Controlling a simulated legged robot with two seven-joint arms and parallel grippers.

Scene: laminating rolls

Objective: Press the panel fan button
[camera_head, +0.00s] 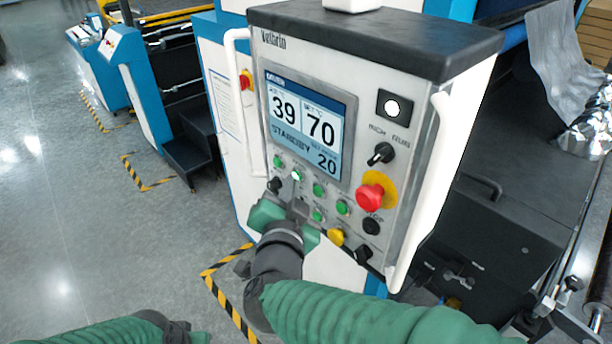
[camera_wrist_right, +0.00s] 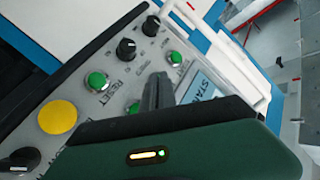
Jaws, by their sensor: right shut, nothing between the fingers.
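The control panel (camera_head: 372,150) stands in front of me, with a lit screen (camera_head: 309,123) showing 39, 70, STANDBY and 20. Several small green buttons (camera_head: 319,190) sit below the screen; their labels are too small to read, so I cannot tell which is the fan button. My right gripper (camera_head: 296,200) is shut and empty at the lower part of the panel, among the green buttons. In the right wrist view its dark fingers (camera_wrist_right: 157,92) stand between green buttons (camera_wrist_right: 174,58); contact cannot be told. My left gripper (camera_head: 185,330) is low at the left, away from the panel.
A red emergency stop (camera_head: 370,197) on a yellow ring, black knobs (camera_head: 380,153) and a yellow button (camera_head: 336,237) are close by on the panel. White handles (camera_head: 418,190) flank it. Open grey floor (camera_head: 80,220) lies at the left.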

